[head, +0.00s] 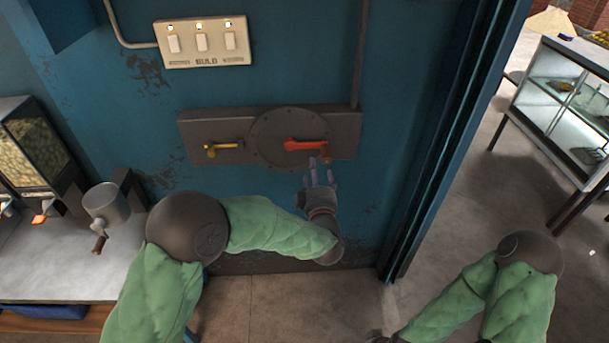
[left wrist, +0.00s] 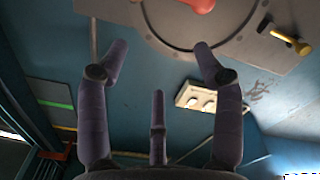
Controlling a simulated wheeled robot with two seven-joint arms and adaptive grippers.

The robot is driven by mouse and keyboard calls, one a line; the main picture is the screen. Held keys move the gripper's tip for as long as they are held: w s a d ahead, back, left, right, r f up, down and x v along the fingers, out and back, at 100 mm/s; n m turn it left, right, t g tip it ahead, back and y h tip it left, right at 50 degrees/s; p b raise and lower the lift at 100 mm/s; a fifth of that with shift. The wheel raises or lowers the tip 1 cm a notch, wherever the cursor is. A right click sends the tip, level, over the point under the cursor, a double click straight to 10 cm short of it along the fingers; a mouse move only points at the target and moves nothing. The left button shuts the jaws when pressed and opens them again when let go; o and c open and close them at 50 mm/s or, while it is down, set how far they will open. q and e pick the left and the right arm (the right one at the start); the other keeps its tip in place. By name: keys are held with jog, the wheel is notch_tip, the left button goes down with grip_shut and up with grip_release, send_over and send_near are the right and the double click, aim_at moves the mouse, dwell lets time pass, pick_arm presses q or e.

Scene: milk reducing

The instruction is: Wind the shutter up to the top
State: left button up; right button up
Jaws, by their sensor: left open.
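A red crank handle (head: 305,145) sits on a round dark plate (head: 270,127) on the blue wall. In the left wrist view the red handle (left wrist: 200,5) is at the top edge, partly cut off. My left gripper (head: 318,163) is just below the handle's right end. Its fingers (left wrist: 160,62) are spread and empty, apart from the handle. The shutter itself is not identifiable here.
A brass lever (head: 222,147) sits left of the round plate. A switch panel (head: 203,42) is above. A counter (head: 60,255) with a metal cup-like container (head: 105,203) stands at left. A blue door frame (head: 450,150) and a glass display case (head: 570,100) are at right.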

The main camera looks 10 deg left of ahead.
pick_arm(q)
jog(key=b, duration=0.4)
send_near(327, 161)
jog(key=b+x, duration=0.2)
jog(key=x, duration=1)
jog(key=shift+w+a, duration=0.1)
jog(key=shift+w, duration=0.3)
grip_shut()
